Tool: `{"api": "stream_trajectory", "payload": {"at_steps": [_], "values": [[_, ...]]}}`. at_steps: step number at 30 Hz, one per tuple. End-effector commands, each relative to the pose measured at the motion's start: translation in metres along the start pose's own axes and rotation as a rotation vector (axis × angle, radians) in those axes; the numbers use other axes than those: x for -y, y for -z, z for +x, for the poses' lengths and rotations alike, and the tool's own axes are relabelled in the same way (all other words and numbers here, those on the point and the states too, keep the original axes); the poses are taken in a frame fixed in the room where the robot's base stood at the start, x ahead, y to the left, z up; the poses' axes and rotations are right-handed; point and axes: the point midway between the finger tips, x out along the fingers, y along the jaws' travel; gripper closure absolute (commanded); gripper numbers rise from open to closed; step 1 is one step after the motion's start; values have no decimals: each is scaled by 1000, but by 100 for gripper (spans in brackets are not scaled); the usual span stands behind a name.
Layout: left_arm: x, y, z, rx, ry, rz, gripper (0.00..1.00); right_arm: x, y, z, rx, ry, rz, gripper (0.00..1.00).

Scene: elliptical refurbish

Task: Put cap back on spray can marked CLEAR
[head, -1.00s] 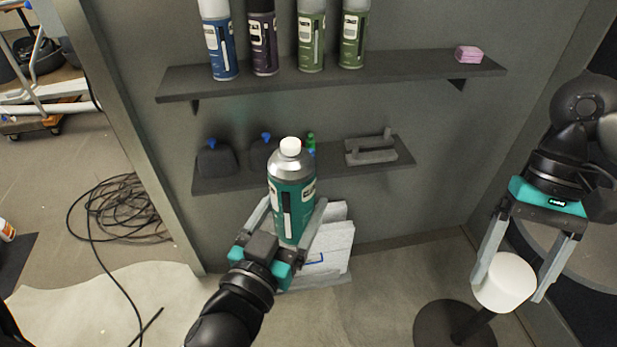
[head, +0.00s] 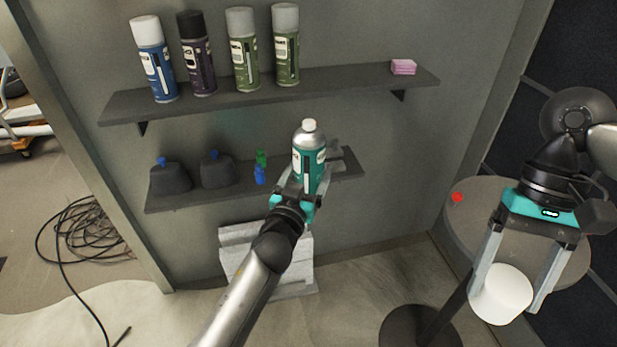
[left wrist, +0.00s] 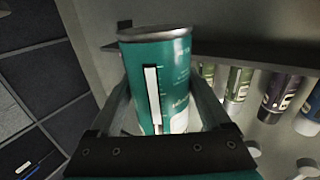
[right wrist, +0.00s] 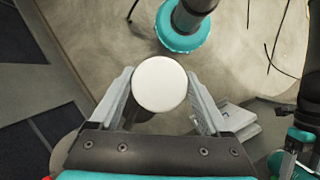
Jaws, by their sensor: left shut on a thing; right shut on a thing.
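A teal spray can (head: 309,165) with a bare silver shoulder and white nozzle stands upright in my left gripper (head: 300,185), in front of the lower shelf. Its label is too small to read in the head view. In the left wrist view the teal can (left wrist: 160,80) sits between the fingers with a metal rim showing. My right gripper (head: 504,300) points down at the right, shut on a white cap (head: 501,294) above a floor stand. In the right wrist view the round white cap (right wrist: 160,84) lies between the fingertips. Can and cap are far apart.
The upper shelf (head: 345,84) holds several capped spray cans (head: 245,50) and a pink block (head: 403,67). The lower shelf (head: 190,199) holds dark bottles (head: 217,170) and small blue and green items. A round table (head: 480,200) with a red piece (head: 457,197) is at right.

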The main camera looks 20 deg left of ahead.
Motion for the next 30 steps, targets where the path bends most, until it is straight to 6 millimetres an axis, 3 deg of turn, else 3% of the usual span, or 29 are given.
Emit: {"api": "stream_trajectory", "payload": {"at_steps": [14, 19, 23, 30], "values": [[0, 1, 0, -3, -1, 0, 100, 0, 0, 0, 0, 0, 1, 64], [0, 1, 0, -3, -1, 0, 100, 9, 8, -6, -1, 25, 52, 64], [0, 1, 0, -3, -1, 0, 100, 30, 26, -19, -1, 82, 178, 64], [0, 1, 0, -3, -1, 0, 100, 93, 69, -60, 1, 262, 572, 64]]}}
